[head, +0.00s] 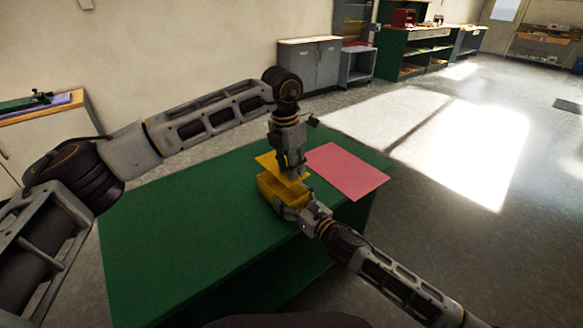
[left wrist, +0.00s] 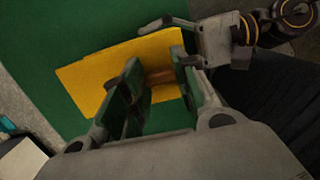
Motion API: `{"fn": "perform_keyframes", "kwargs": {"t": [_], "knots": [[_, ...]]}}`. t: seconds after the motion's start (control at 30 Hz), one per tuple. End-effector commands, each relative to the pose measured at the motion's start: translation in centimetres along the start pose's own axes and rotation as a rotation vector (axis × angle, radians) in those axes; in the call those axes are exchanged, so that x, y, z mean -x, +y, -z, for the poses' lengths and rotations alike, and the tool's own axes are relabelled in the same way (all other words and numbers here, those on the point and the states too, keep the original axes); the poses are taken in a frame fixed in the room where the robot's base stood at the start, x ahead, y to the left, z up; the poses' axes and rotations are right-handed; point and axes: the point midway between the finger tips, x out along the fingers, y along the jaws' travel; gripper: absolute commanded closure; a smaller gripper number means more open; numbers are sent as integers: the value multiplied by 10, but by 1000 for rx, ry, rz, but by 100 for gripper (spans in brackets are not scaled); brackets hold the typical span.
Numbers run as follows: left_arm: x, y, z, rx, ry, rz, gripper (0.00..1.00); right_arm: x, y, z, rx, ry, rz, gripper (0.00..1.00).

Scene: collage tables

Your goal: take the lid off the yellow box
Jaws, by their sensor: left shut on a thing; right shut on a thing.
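The yellow box (head: 269,190) stands on the green table. Its yellow lid (head: 267,160) appears raised above it, and part of the open box shows beneath. My left gripper (head: 291,172) points down over the lid. In the left wrist view its fingers are shut on the brown knob (left wrist: 158,77) of the lid (left wrist: 100,70). My right gripper (head: 297,212) is at the near right side of the box and shut on it. It also shows in the left wrist view (left wrist: 182,24). The fingers hide part of the lid and box.
A pink sheet (head: 347,171) lies on the green table (head: 190,235) just right of the box, near the table's right edge. The left and near parts of the tabletop are clear. Cabinets (head: 311,63) stand far off by the wall.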

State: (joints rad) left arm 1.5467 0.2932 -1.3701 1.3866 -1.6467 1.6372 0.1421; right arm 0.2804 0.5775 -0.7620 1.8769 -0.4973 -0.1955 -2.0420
Motion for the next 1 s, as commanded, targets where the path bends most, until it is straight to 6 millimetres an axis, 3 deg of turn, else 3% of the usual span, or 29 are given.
{"fn": "perform_keyframes", "kwargs": {"t": [0.03, 0.07, 0.23, 0.73, 1.0], "knots": [[0, 0, 0, 0, 0, 0, 99, 0, 0, 1, 0, 1, 1, 67], [0, 0, 0, 0, 0, 0, 99, 0, 0, 1, 0, 1, 1, 22], [0, 0, 0, 0, 0, 0, 99, 0, 0, 1, 0, 1, 1, 1], [0, 0, 0, 0, 0, 0, 99, 2, 0, 0, 0, 1, 0, 0], [0, 0, 0, 0, 0, 0, 99, 15, 0, 1, 0, 2, 0, 0]]}}
